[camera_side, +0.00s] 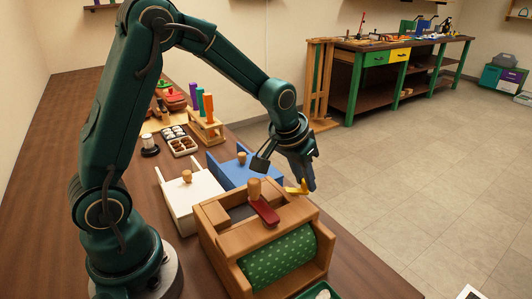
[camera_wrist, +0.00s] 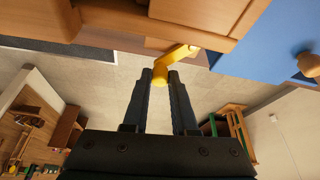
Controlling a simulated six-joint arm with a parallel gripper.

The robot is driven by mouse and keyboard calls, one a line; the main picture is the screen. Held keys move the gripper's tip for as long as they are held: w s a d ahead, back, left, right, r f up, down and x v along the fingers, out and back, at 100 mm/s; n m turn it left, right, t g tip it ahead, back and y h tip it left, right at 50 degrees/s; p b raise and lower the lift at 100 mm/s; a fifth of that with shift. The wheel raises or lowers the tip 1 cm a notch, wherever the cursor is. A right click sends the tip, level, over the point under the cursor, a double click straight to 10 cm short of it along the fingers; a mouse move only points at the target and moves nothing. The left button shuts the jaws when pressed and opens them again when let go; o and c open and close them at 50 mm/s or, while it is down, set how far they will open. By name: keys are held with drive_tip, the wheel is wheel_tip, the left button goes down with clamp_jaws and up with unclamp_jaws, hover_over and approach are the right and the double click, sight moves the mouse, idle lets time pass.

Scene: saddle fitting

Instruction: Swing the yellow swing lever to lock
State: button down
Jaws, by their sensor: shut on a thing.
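The yellow swing lever (camera_side: 298,188) sits at the upper right end of the wooden box (camera_side: 212,242) in the side view. In the wrist view the yellow lever (camera_wrist: 176,55) angles down from the box's wooden edge, and its rounded knob lies between my fingertips. My gripper (camera_wrist: 160,78) is shut on that knob. In the side view my gripper (camera_side: 309,186) comes down over the lever's end and hides part of it. Whether the lever touches a catch cannot be told.
On the box are a red lever (camera_side: 264,210) and a wooden knob (camera_side: 254,188); a green dotted roll (camera_side: 280,258) lies in its front. A white box (camera_side: 190,200) and a blue box (camera_side: 234,170) stand close behind. The floor beyond the table edge is open.

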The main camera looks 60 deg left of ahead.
drive_tip(key=m, duration=0.2)
drive_tip(key=s+m+h, duration=0.1)
drive_tip(key=shift+s+d+m+h, duration=0.15)
drive_tip(key=shift+d+m+h, duration=0.15)
drive_tip(key=shift+d+m, duration=0.1)
drive_tip(key=shift+s+d+m+g+h, duration=0.1)
drive_tip(key=shift+s+m+g+h, duration=0.25)
drive_tip(key=shift+m, duration=0.9)
drive_tip(key=shift+s+d+m+g+h, duration=0.15)
drive_tip(key=shift+s+m+h, duration=0.35)
drive_tip(key=shift+m, duration=0.75)
drive_tip(key=c, duration=0.8)
unclamp_jaws()
drive_tip(key=shift+o, duration=0.4)
drive_tip(key=shift+s, duration=0.1)
